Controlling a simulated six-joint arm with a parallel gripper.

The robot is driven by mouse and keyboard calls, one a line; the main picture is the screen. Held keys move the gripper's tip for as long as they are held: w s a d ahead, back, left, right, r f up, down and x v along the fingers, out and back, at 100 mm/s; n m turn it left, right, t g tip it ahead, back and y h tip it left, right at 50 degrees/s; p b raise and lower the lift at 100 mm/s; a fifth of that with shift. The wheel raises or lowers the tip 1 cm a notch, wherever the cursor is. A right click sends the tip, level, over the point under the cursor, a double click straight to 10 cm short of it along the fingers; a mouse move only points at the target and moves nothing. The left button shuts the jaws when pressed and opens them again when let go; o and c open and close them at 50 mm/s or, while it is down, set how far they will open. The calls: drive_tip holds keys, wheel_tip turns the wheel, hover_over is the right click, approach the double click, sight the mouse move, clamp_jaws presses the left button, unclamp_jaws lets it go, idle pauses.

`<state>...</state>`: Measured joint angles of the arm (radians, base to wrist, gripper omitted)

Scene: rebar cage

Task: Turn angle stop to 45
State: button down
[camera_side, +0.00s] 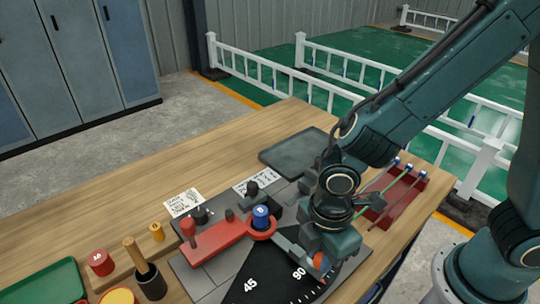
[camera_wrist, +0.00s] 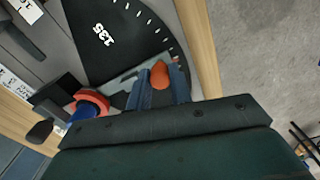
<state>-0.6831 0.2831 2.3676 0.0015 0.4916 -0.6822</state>
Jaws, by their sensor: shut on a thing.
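The black angle dial (camera_side: 262,275) lies on the bench fixture with white marks, and 45 and 90 are readable in the side view. In the wrist view the dial (camera_wrist: 118,38) shows 135. The angle stop is a grey bar (camera_side: 287,246) reaching outward over the dial from near the red ring. It ends in an orange knob (camera_side: 319,262), close to the 90 label. My gripper (camera_side: 322,256) points down at the knob. In the wrist view its two fingers are shut around the orange knob (camera_wrist: 160,74). The bar's exact reading is hidden by my gripper.
A blue numbered cylinder (camera_side: 261,216) stands in a red ring (camera_side: 262,229) beside the dial. A red tray (camera_side: 407,194) with rods lies right; a grey tray (camera_side: 290,151) lies behind.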

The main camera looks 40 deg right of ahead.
drive_tip(key=shift+a+m, duration=0.9)
drive_tip(key=shift+a, duration=0.45)
drive_tip(key=a+m, duration=0.1)
drive_tip(key=a, duration=0.1)
drive_tip(key=w+a+m, duration=0.1)
drive_tip(key=a+m, duration=0.3)
drive_tip(key=shift+w+a, duration=0.2)
drive_tip(key=shift+w, duration=0.1)
drive_tip(key=shift+w+a+m, duration=0.65)
drive_tip(key=shift+a+m, duration=0.3)
drive_tip(key=shift+m, duration=0.05)
drive_tip(key=c, duration=1.3)
unclamp_jaws()
drive_tip(key=shift+o, duration=0.2)
drive_tip(key=shift+r, duration=0.15)
